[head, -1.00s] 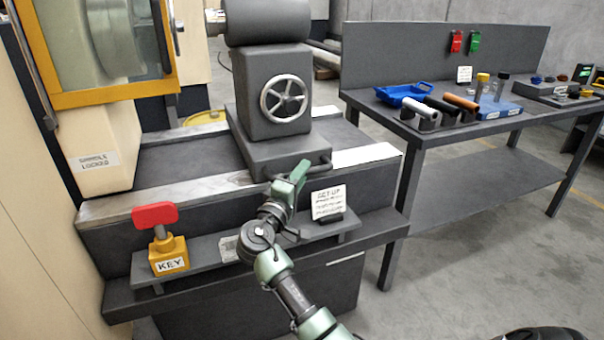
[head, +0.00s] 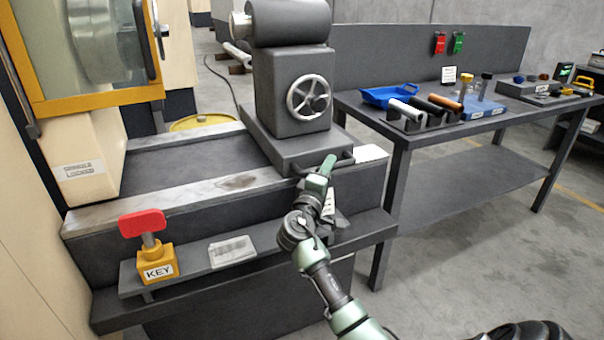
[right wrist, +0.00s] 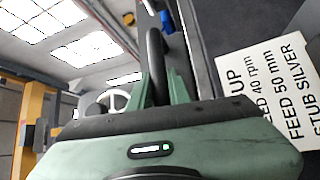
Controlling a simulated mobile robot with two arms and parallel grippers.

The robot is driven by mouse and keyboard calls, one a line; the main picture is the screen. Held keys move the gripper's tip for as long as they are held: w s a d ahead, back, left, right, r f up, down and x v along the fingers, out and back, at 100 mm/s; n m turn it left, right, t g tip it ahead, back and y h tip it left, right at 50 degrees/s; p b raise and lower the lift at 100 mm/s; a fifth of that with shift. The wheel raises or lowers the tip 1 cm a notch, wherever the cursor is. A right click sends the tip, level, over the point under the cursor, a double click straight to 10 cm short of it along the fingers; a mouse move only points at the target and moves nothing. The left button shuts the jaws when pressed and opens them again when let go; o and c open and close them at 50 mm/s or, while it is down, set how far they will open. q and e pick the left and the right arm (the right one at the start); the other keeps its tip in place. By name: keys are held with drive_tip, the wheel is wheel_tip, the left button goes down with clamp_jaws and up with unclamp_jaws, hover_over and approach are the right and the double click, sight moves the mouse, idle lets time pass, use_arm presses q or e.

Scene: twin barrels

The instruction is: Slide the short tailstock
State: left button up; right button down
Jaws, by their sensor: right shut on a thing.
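The grey tailstock (head: 291,95) with a silver handwheel (head: 308,96) stands upright on the machine bed (head: 180,195), near its right end. A dark bar handle (head: 344,161) sticks out at the front of its base. My right gripper (head: 326,168) is shut on this handle. In the right wrist view the dark handle (right wrist: 156,62) runs between the two green fingers (right wrist: 160,88). A short strip of pale bed rail (head: 371,154) shows right of the base. My left gripper is not in view.
A red key in a yellow block (head: 156,262) and a flat label plate (head: 232,251) are on the front ledge. A set-up card (right wrist: 265,95) stands close beside the gripper. A workbench (head: 480,128) with a blue tray (head: 388,95) is at the right.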

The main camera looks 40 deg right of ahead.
sight(351, 165)
drive_tip(key=d, duration=0.2)
drive_tip(key=s+d, duration=0.1)
drive_tip(key=d, duration=0.3)
drive_tip(key=shift+s+d, duration=0.1)
drive_tip(key=shift+s, duration=0.15)
drive_tip(key=shift+s+d, duration=0.1)
drive_tip(key=shift+d, duration=0.25)
drive_tip(key=shift+r, duration=0.1)
drive_tip(key=c, duration=1.3)
unclamp_jaws()
drive_tip(key=shift+s+d, duration=0.1)
drive_tip(key=shift+d, duration=0.05)
